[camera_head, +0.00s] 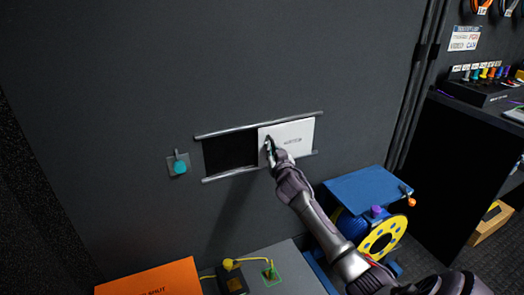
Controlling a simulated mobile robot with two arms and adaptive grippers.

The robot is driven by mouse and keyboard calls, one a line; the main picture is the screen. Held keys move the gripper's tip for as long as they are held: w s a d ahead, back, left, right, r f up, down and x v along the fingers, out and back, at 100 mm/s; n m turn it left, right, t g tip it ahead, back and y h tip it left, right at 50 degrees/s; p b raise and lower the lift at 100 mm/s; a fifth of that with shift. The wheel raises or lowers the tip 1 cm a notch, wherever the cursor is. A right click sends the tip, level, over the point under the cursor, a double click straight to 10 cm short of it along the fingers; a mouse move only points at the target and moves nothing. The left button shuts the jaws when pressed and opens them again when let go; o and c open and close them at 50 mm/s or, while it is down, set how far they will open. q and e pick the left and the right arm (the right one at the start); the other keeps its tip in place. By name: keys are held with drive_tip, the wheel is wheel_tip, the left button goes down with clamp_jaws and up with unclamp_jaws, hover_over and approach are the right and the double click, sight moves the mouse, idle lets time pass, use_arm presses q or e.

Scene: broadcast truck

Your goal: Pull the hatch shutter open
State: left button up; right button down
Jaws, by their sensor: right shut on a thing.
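The hatch shutter (293,136) is a white panel with a small dark mark, sitting between two grey rails (262,123) on the dark wall. It covers the right part of the hatch, and a dark opening (230,151) shows to its left. My right gripper (268,148) is at the shutter's left edge, shut on the shutter's handle, which the fingers mostly hide. My right arm reaches up from the lower right. My left gripper is not in view.
A teal knob (180,167) on a small plate is left of the hatch. Below are an orange panel (152,280), a grey surface with a yellow cable (229,264), and a blue and yellow cable reel (381,238). A dark desk with equipment (482,92) stands at right.

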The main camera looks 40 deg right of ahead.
drive_tip(key=shift+d, duration=0.15)
drive_tip(key=c, duration=1.2)
unclamp_jaws()
drive_tip(key=shift+s, duration=0.1)
drive_tip(key=v, duration=1.2)
drive_tip(key=shift+f, duration=0.1)
